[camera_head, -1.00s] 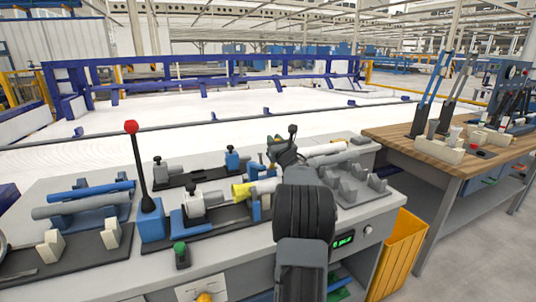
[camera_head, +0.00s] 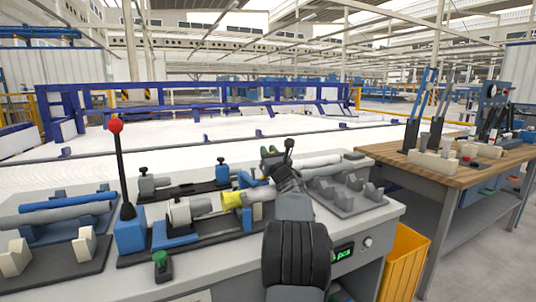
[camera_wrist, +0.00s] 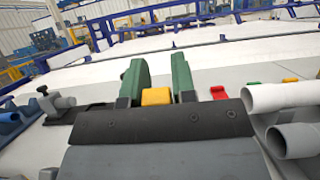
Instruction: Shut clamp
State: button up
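The clamp fixture (camera_head: 185,236) lies on the grey bench. It has a blue and dark base, and a grey pipe fitting (camera_head: 190,209) joined to a yellow sleeve (camera_head: 236,199). A tall black lever with a red knob (camera_head: 116,126) stands upright at its left end. My gripper (camera_head: 268,153) is over the bench, to the right of the yellow sleeve and above it in the picture. In the wrist view my gripper's two green fingers (camera_wrist: 158,82) stand apart, with a yellow block low between them. I cannot tell whether they touch anything.
A rack with a pale pipe (camera_head: 318,162) is right of my gripper; pipe ends (camera_wrist: 280,97) also show in the wrist view. Blue and grey pipes (camera_head: 65,205) lie at left. A yellow bin (camera_head: 402,262) and a wooden-topped table (camera_head: 475,165) stand at right.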

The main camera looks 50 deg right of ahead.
jog(key=o, duration=0.4)
jog(key=shift+s, duration=0.1)
jog(key=shift+s+a+f, duration=0.1)
jog(key=shift+s+a, duration=0.05)
jog(key=shift+s, duration=0.1)
jog(key=s+a, duration=0.1)
jog(key=s, duration=0.2)
jog(key=s+a, duration=0.2)
jog(key=s, duration=0.2)
jog(key=s+a, duration=0.1)
jog(key=s, duration=0.3)
jog(key=shift+s+a+f, duration=0.15)
jog(key=shift+s+a, duration=0.1)
jog(key=shift+a, duration=0.1)
